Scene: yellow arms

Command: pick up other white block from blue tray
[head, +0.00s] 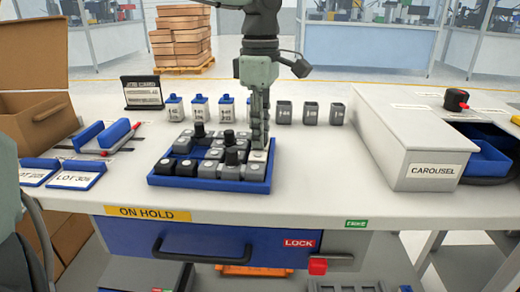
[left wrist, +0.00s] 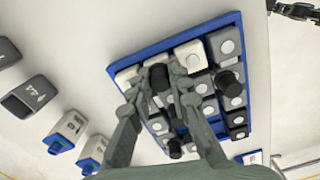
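The blue tray (head: 212,183) sits on the white table, holding rows of white, grey and black blocks, some with tall black knobs. My left gripper (head: 261,146) points down over the tray's right column, just behind a white block (head: 257,157). In the left wrist view my left gripper's fingers (left wrist: 156,74) are spread. A black knob (left wrist: 158,78) shows between them, with a white block (left wrist: 191,56) beside the right finger and another white block (left wrist: 127,76) by the left. Whether the fingers touch any block cannot be told. A dark part, possibly my right gripper (left wrist: 295,10), shows at the top right.
White bottles with blue caps (head: 200,108) and grey open cups (head: 310,113) stand in a row behind the tray. A grey CAROUSEL box (head: 432,172) stands to the right. Blue-handled items (head: 118,133) and a cardboard box (head: 38,115) are at the left.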

